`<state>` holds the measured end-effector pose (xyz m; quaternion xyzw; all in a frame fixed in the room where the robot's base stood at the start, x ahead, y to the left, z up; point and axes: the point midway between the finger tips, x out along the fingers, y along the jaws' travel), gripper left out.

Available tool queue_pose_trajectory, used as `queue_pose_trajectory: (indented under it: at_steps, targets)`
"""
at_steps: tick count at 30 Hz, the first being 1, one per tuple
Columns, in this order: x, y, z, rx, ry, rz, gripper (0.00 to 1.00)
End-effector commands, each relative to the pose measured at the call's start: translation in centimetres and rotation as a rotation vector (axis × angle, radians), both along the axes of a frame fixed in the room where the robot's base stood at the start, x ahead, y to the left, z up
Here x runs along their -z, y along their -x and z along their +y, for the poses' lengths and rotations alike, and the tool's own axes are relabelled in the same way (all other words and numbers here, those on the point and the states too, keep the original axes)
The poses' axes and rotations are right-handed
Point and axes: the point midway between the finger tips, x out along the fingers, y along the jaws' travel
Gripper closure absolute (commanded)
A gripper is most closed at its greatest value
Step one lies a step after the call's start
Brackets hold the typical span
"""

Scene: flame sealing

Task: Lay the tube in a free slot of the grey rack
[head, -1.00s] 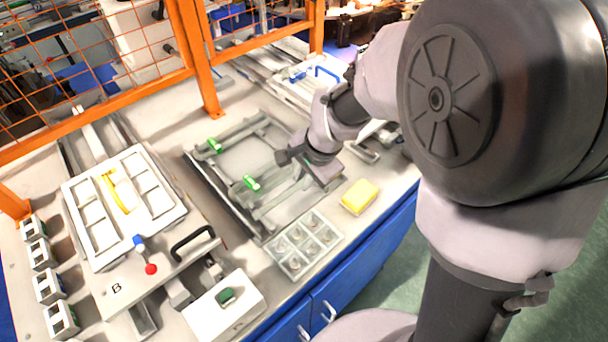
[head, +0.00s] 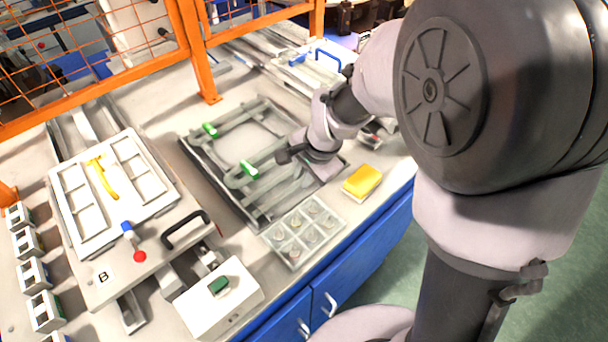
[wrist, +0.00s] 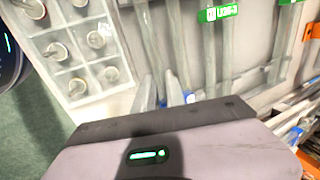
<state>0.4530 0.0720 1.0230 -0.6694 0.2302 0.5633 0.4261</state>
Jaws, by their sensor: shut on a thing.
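My gripper (wrist: 163,92) points down over the right end of a grey frame with long bars (head: 262,205), which looks like the grey rack. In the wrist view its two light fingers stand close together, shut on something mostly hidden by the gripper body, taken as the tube. A small blue and white piece (wrist: 190,98) shows beside the fingers; I cannot tell if it is part of the tube. In the head view the fingertips are hidden behind my wrist. Pale bars of the rack (wrist: 208,60) run away from the fingers, with a green label (wrist: 218,13) across them.
A clear tray (head: 268,238) with several round cups stands just in front of the rack, and a yellow block (head: 362,181) lies to its right. A white box with a green button (head: 232,300) and a plate with a black handle are at the front left. Orange fence posts stand behind.

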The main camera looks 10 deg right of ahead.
Motion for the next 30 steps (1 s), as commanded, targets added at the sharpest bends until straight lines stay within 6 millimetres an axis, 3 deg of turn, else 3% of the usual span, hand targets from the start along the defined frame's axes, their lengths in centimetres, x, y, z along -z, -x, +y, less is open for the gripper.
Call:
queue_pose_trajectory:
  at_steps: [12, 13, 17, 26, 30]
  targets:
    - [0.3, 0.0, 0.0, 0.000, 0.000, 0.000, 1.00]
    - [0.3, 0.0, 0.0, 0.000, 0.000, 0.000, 0.83]
    - [0.3, 0.0, 0.0, 0.000, 0.000, 0.000, 0.60]
    - [0.2, 0.0, 0.0, 0.000, 0.000, 0.000, 0.60]
    - [-1.5, 0.4, -0.3, -0.001, 0.000, -0.002, 0.60]
